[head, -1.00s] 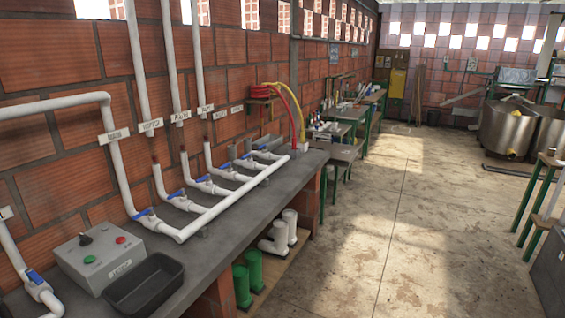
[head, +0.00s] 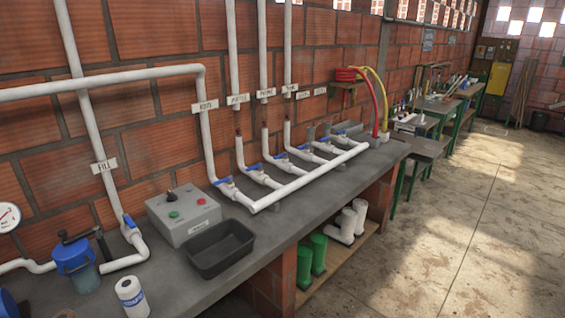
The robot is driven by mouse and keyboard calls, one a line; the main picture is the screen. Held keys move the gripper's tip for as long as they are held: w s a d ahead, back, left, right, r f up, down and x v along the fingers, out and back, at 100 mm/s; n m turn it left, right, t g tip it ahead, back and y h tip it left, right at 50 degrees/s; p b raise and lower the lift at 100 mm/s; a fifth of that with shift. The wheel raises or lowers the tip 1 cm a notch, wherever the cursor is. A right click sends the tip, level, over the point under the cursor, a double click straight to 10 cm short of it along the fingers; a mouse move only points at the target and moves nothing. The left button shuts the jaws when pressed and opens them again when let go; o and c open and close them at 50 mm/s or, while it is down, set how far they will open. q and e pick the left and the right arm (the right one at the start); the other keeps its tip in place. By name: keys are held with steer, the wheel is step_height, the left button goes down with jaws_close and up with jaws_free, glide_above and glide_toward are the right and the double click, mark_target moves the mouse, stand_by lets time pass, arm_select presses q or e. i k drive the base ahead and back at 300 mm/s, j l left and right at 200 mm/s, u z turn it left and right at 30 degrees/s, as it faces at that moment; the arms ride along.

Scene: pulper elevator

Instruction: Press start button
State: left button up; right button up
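The control box (head: 184,213) is a light grey case on the grey counter against the brick wall, left of the picture's middle. Its sloped top carries a green button (head: 174,215), a red button (head: 201,201) and a black knob (head: 171,195). A small label plate is on its front; its lettering is too small to read surely. Which button is the start button is not readable here. Neither of my grippers shows in the head view.
A black tray (head: 219,262) sits on the counter just in front of the box. White pipes with blue valves (head: 272,201) run along the counter to the right. A blue-lidded filter (head: 77,262) and a white bottle (head: 132,297) stand at left. The floor at right is clear.

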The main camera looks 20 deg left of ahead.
mark_target(174, 214)
steer(key=u, duration=1.25)
